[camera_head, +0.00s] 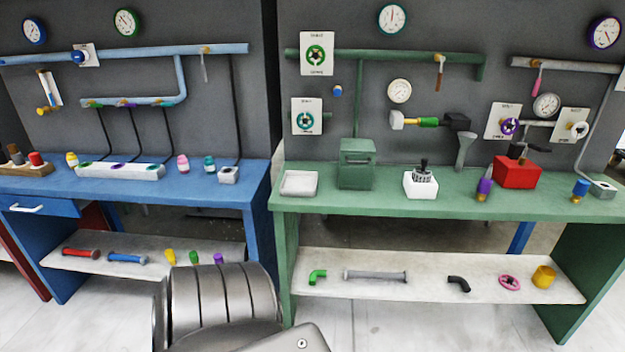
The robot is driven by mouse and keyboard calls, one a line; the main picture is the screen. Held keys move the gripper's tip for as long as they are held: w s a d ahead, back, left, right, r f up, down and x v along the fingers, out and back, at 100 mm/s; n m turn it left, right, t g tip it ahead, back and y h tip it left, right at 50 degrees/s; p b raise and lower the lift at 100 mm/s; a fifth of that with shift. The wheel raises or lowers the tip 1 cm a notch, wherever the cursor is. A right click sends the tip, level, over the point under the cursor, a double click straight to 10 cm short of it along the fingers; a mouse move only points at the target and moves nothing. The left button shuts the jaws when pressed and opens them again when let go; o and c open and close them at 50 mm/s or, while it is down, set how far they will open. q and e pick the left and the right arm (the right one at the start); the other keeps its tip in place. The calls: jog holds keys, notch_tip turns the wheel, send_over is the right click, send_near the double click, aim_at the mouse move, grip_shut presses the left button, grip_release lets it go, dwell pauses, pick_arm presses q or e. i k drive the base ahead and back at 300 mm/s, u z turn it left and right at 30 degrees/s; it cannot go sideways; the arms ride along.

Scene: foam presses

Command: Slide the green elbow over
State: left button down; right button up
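The green elbow (317,277) is a small bent pipe piece. It lies at the left end of the pale lower shelf (437,283) of the green workbench. A grey pipe (375,276) lies just to its right, apart from it. Neither of my grippers shows in the head view. A large grey metal part, probably my own arm, fills the bottom middle, below and left of the elbow.
A black elbow (458,284), a pink ring (509,282) and a yellow piece (543,276) lie further right on the shelf. The green tabletop (320,207) and its left leg (286,260) frame the shelf. A blue bench (130,188) stands left.

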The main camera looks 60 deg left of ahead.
aim_at(312, 276)
jog(key=u, duration=1.4)
